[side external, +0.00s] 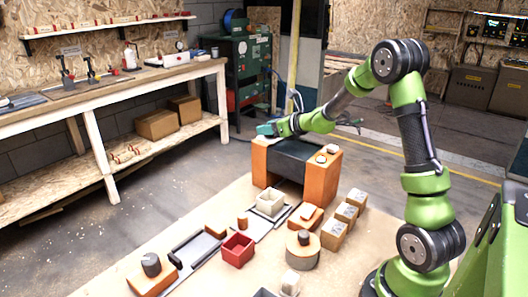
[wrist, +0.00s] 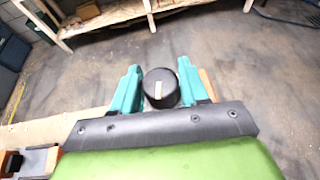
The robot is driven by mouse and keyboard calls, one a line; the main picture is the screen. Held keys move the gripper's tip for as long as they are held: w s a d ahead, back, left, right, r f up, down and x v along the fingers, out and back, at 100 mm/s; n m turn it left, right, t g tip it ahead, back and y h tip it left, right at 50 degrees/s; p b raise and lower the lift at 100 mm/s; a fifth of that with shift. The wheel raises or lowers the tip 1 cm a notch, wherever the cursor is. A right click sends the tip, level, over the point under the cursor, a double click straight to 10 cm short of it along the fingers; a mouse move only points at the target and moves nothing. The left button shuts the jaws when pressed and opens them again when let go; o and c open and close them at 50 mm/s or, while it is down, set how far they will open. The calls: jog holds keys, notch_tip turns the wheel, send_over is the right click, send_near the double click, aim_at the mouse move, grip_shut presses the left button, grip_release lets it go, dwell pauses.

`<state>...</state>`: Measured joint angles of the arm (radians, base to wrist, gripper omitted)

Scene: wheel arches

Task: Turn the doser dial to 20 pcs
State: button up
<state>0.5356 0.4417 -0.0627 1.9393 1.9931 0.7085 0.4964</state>
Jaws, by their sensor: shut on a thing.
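The black round dial (wrist: 160,97) with a pale pointer mark shows in the wrist view, between the two teal fingers of my gripper (wrist: 160,72). The fingers are shut on its sides. No scale or number is readable around it, so I cannot tell its setting. In the side view my gripper (side external: 265,130) is at the top left of an orange block stand with a dark middle (side external: 293,160), which seems to be the doser. The dial cannot be made out there.
A long workbench (side external: 120,85) stands at the left, across open floor.

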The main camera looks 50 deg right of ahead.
jog(key=shift+n+y, duration=1.1)
jog(key=shift+y, duration=0.2)
jog(key=o, duration=1)
jog(key=v, duration=1.7)
jog(key=shift+w+d+r, duration=0.1)
jog(key=shift+r, duration=0.05)
